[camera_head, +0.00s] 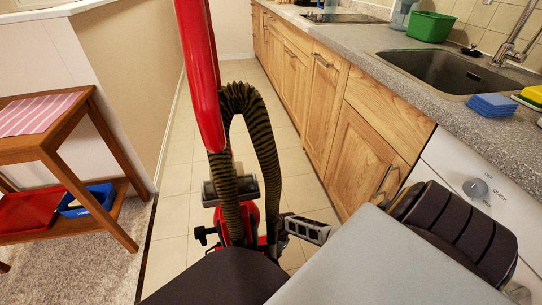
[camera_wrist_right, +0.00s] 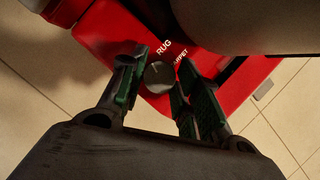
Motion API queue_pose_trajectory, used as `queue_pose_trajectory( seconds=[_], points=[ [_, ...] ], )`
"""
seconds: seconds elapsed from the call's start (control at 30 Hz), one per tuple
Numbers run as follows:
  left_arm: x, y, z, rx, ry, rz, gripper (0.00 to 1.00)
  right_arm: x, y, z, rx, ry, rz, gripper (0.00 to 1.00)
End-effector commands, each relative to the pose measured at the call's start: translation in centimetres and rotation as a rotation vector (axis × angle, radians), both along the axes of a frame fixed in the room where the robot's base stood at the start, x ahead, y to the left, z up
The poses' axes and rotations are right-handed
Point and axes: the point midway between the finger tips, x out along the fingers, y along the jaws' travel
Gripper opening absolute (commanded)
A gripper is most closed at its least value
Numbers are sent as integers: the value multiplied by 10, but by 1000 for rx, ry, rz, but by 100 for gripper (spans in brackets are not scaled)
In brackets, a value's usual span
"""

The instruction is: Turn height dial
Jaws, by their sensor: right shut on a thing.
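In the right wrist view, a round dark height dial (camera_wrist_right: 157,74) with a light pointer line sits on the red vacuum head (camera_wrist_right: 104,28). White lettering reading RUG and part of CARPET is beside it. I cannot make out the dial there; my own dark arm parts cover the vacuum's lower front. My left gripper is not in view.
A wooden side table (camera_head: 70,150) with a red tray (camera_head: 27,210) and a blue container (camera_head: 85,200) stands on the left. Wooden cabinets (camera_head: 365,160) and a white appliance with a dial (camera_head: 475,188) line the right. Tiled floor is clear behind the vacuum.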

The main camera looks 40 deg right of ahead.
Motion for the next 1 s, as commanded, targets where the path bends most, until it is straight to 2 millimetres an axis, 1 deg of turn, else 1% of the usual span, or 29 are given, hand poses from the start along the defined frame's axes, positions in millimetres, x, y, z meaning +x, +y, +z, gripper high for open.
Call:
queue_pose_trajectory(
  seconds=[0.13,0.33,0.57,0.8,1.0],
  points=[
    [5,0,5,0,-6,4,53,0,1,0,2,2,32,8],
    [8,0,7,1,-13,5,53,1,1,0,2,1,87,8],
    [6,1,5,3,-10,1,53,0,1,-1,1,2,171,8],
    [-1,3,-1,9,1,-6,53,1,1,-1,2,2,261,8],
    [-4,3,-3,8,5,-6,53,1,1,-1,2,1,305,8]
  ],
)
